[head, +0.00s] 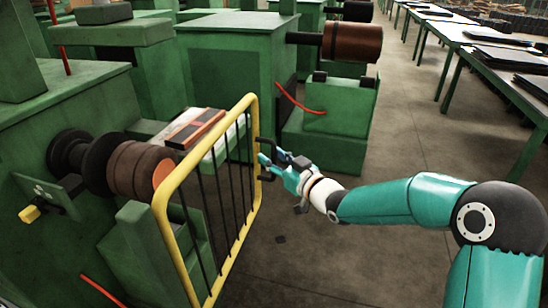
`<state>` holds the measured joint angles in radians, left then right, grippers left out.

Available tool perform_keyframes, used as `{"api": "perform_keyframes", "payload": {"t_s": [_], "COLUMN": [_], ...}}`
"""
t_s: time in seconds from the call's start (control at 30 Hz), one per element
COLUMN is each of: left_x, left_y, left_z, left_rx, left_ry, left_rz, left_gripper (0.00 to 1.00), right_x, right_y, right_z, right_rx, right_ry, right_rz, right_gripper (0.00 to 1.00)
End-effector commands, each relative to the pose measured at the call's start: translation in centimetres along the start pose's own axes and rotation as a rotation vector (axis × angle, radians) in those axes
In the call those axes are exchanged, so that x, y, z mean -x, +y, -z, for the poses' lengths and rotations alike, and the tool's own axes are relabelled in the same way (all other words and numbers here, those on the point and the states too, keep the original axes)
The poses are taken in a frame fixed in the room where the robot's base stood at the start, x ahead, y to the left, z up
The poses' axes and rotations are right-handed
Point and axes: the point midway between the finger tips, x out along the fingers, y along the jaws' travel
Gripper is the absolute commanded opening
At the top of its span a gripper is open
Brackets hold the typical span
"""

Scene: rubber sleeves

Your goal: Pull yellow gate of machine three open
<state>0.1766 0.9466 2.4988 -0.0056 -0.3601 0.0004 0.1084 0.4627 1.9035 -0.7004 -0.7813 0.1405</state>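The yellow gate (167,199), a yellow tube frame with thin black bars, stands upright in front of a green machine (85,90) at the left. A black handle (266,140) sticks out from its right upright. My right gripper (266,162) is at this handle, right of the gate, with its blue fingers by the handle's lower part. Whether the fingers touch or close on the handle is too small to tell. My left gripper is not in view.
Behind the gate are a brown roller (137,168) and a tray with reddish-brown bars (195,129). More green machines (240,60) stand behind. Green tables (490,50) with dark sheets line the right. The grey floor (400,130) between is clear.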

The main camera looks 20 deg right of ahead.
Motion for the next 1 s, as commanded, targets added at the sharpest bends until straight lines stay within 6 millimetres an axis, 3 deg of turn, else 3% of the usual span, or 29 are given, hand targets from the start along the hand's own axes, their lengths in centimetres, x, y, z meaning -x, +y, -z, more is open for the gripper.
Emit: {"api": "perform_keyframes", "payload": {"t_s": [0.13, 0.37, 0.77, 1.0], "left_x": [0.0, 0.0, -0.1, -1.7], "left_y": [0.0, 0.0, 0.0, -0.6], "left_z": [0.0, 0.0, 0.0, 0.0], "left_rx": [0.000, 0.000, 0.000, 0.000], "left_ry": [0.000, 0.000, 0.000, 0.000], "left_rz": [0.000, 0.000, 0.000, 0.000], "left_gripper": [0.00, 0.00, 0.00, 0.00], "right_x": [0.0, 0.1, 0.1, 0.7], "right_y": [0.0, 0.0, 0.1, -0.3], "right_z": [0.0, 0.0, 0.0, -0.2], "right_rx": [0.000, 0.000, 0.000, 0.003], "right_ry": [0.000, 0.000, 0.001, 0.005], "right_rz": [0.000, -0.001, -0.002, -0.026], "right_gripper": [0.36, 0.00, 0.00, 0.00]}}
